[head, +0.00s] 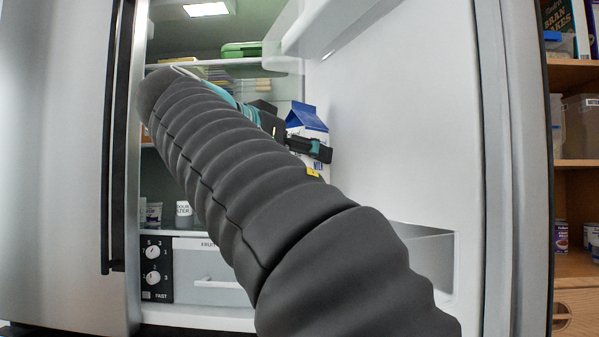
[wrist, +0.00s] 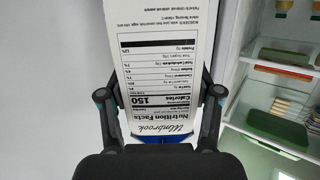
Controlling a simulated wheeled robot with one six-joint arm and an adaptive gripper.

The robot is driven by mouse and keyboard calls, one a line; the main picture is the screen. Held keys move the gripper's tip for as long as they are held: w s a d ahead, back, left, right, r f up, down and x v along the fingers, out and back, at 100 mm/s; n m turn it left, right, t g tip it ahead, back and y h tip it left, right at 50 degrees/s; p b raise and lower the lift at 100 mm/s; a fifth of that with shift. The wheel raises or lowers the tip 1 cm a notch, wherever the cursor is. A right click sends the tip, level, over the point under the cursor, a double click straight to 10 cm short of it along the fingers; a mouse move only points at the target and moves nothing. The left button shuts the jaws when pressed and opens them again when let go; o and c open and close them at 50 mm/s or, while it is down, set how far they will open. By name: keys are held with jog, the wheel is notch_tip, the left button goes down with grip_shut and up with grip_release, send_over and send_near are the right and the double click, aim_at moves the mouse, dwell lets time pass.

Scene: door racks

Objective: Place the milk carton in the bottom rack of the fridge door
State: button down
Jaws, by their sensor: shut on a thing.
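The milk carton (head: 308,118) is white with a blue gable top, and in the head view its lower part is mostly hidden behind my arm. My gripper (head: 292,138) is shut on it, high up beside the open fridge door. In the wrist view the carton (wrist: 160,70) stands between the two fingers of my gripper (wrist: 159,94), with its nutrition label facing the camera. The bottom rack (head: 425,258) of the fridge door is a white bin low on the door's inner side, below and right of the carton. My arm hides its left part.
An upper door rack (head: 325,32) juts out above the carton. Fridge shelves (wrist: 275,135) with food stand beside it. A drawer (head: 215,285) and control knobs (head: 153,265) are low left. The door panel (head: 405,130) between the racks is bare.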

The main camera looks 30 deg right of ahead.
jog(key=shift+f+b, duration=0.4)
jog(key=shift+f, duration=1.05)
jog(key=shift+c, duration=1.1)
grip_release()
jog(key=shift+r, duration=0.2)
jog(key=shift+s+a, duration=0.1)
jog(key=shift+a, duration=0.2)
jog(key=v, duration=1.1)
jog(key=shift+a, duration=0.2)
